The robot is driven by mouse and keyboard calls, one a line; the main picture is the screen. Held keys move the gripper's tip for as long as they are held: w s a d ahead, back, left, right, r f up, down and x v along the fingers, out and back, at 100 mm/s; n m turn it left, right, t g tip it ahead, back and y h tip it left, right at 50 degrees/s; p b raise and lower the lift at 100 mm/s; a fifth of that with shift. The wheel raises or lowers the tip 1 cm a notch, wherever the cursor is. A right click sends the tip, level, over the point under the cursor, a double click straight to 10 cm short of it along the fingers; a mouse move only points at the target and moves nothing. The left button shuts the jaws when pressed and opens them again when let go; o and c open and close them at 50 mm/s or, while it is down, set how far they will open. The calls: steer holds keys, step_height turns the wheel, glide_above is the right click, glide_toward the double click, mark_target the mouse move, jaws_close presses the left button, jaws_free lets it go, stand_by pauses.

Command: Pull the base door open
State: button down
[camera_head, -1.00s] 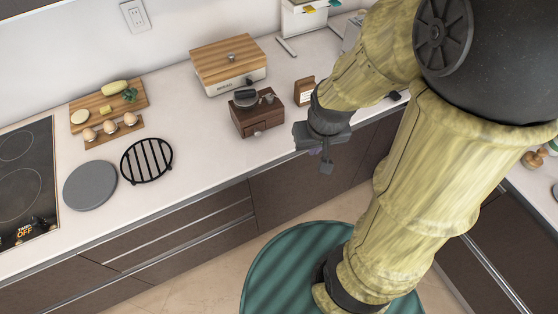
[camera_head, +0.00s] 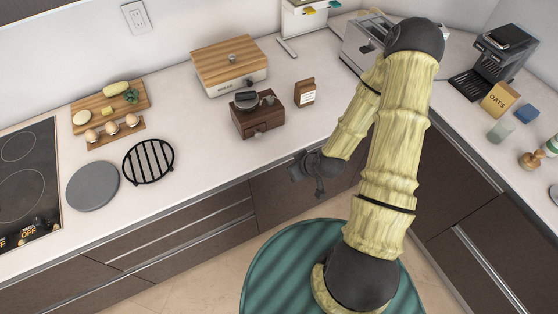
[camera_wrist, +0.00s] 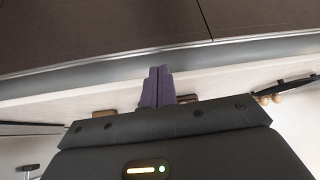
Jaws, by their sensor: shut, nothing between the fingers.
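Brown base cabinet fronts (camera_head: 277,200) run under the counter; which one is the base door I cannot tell. My gripper (camera_head: 320,188) is in front of them, just below the counter edge, and hides part of a front. In the wrist view its two purple fingers (camera_wrist: 158,86) are together and empty. They overlap a pale metal strip (camera_wrist: 80,76) between the brown front (camera_wrist: 100,30) and the white counter. Whether they touch it I cannot tell. A thin vertical seam parts two fronts there. The fronts look shut.
The white counter (camera_head: 190,150) holds a coffee grinder (camera_head: 257,115), a bread box (camera_head: 230,75), a black trivet (camera_head: 148,160) and a cooktop (camera_head: 28,180). More brown cabinets with metal strips (camera_head: 480,255) stand at right. Bare floor (camera_head: 200,285) shows at lower left of my base.

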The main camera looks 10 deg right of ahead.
steer(key=f+t, duration=0.1)
steer(key=a+f+m+t, duration=0.1)
steer(key=w+f+t, duration=0.1)
steer(key=shift+a+m+t+p, duration=0.25)
steer(key=shift+m+t+p, duration=0.05)
steer(key=shift+m+t, duration=0.1)
steer(key=shift+d+f, duration=0.1)
steer(key=shift+d, duration=0.1)
steer(key=shift+p+x, duration=1.35)
steer(key=shift+x, duration=3.65)
steer(key=shift+s, duration=0.15)
